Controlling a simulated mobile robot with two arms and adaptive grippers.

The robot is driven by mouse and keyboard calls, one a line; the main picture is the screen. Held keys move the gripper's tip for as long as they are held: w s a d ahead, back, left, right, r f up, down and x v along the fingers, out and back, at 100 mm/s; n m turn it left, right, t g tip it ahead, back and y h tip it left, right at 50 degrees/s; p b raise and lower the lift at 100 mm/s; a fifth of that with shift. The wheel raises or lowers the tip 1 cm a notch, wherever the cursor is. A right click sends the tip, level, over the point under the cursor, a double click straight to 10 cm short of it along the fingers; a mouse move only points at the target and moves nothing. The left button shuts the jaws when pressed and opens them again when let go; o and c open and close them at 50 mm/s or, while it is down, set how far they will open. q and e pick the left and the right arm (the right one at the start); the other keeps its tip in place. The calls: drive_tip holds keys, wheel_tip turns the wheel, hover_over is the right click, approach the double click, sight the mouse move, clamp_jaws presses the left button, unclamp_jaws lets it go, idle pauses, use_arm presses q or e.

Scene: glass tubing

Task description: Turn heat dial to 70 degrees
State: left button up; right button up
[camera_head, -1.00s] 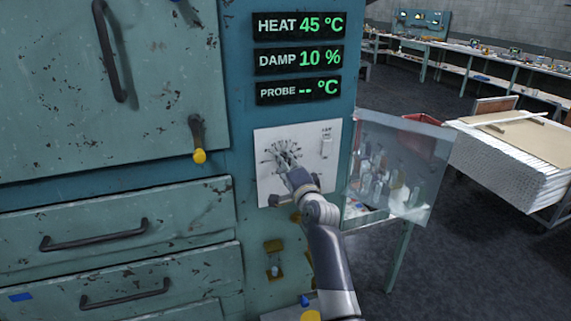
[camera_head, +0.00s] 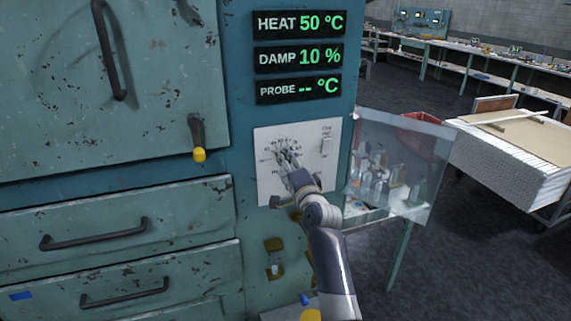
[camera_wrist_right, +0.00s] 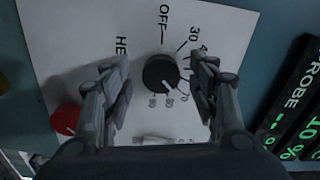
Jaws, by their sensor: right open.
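The black heat dial (camera_wrist_right: 159,73) sits on a white panel (camera_wrist_right: 80,25) with printed marks around it, including OFF and 30. In the right wrist view my right gripper (camera_wrist_right: 162,85) has its two fingers on either side of the dial, with gaps showing on both sides. In the head view my right gripper (camera_head: 288,162) is at the panel and hides the dial. The HEAT display (camera_head: 299,24) reads 50 °C. My left gripper is not in view.
The DAMP display (camera_head: 299,57) reads 10 % and the PROBE display (camera_head: 299,88) shows dashes. A clear panel (camera_head: 403,165) stands out to the right. A red knob (camera_wrist_right: 66,119) is near the left finger.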

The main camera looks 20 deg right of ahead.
drive_tip(key=s, duration=0.6)
drive_tip(key=shift+s+d, duration=0.15)
drive_tip(key=shift+s, duration=0.15)
